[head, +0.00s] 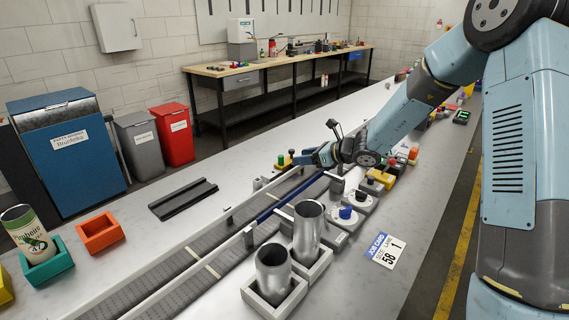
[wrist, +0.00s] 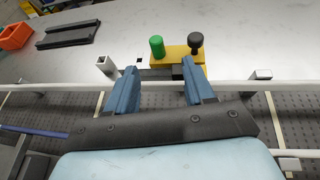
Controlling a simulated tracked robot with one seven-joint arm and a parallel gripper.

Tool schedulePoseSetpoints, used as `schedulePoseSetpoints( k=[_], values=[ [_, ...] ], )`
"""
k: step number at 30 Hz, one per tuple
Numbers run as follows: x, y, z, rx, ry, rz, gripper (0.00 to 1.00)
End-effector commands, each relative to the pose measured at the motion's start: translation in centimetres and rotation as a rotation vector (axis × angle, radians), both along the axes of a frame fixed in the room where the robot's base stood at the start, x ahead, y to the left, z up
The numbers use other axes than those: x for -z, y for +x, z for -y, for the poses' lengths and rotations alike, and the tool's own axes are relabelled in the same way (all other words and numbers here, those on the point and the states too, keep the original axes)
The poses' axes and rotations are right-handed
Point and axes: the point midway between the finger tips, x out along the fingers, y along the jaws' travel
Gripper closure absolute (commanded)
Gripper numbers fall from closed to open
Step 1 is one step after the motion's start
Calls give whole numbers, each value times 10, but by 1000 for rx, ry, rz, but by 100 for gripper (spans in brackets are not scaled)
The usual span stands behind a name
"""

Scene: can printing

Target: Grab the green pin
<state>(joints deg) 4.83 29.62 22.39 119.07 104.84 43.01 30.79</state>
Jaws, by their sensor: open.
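The green pin (wrist: 157,46) stands upright on a yellow block (wrist: 178,60) in the wrist view, beside a black knob (wrist: 196,42). In the head view the green pin (head: 281,160) is small, just left of my gripper (head: 312,158). In the wrist view my gripper (wrist: 155,82) has its two blue fingers apart with nothing between them. The pin lies beyond the fingertips, between their lines. The fingers reach over the near rail and do not appear to touch the pin.
The conveyor (head: 165,285) with its rails runs below my gripper. A black rail piece (head: 183,198) and an orange bin (head: 99,232) lie on the table. Two metal cans (head: 308,232) stand in holders at the front. A row of knobs (head: 346,212) sits right of the conveyor.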

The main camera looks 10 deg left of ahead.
Motion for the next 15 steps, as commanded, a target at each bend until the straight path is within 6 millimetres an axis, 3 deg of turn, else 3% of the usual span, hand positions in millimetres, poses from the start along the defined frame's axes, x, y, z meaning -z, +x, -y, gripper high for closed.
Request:
schedulePoseSetpoints(
  k=[15],
  values=[
    [18,10,-34,-2,0,0,47]
  ],
)
